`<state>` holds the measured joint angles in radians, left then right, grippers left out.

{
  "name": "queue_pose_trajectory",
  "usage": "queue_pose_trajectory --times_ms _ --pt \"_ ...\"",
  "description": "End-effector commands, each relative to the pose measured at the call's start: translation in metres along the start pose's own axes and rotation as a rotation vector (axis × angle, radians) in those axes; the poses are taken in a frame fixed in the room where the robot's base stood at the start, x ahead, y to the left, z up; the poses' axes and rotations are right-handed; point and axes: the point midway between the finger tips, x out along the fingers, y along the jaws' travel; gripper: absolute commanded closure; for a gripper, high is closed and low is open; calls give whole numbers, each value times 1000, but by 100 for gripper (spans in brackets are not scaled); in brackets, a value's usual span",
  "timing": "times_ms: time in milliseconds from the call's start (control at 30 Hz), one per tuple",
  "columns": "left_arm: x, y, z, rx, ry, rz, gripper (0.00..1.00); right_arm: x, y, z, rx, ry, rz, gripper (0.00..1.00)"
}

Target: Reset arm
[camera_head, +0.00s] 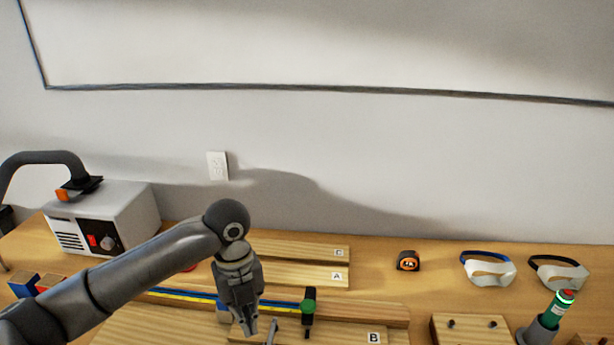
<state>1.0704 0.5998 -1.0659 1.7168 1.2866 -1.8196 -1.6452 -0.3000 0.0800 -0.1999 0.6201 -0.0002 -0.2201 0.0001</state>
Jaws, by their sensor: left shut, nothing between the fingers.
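My left arm (150,270) comes in from the left and bends down at a round joint. My left gripper (249,328) points downward over the boards in the lower middle of the head view. It is shut with nothing held. Whether its tips touch anything below cannot be told. My right arm and gripper do not show.
Wooden boards labelled C (300,249), A (310,275) and B (340,332) lie around the gripper. A blue-yellow bar clamp (180,296) crosses behind it. A grey machine (105,220), tape measure (408,261), goggles (488,270) and a green cylinder (556,309) stand around.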

Motion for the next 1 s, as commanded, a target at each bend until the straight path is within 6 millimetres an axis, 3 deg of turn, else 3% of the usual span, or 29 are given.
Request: queue_pose_trajectory --times_ms 267,567,767,1000 --pt "52 -23 -47 -198 26 -104 100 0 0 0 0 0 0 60" --pt "94 -37 -100 -626 96 -278 100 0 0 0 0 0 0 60" --pt "112 -28 -121 -984 157 -372 100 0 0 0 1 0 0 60" --pt "130 10 -134 -1481 204 -445 100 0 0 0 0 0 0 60"
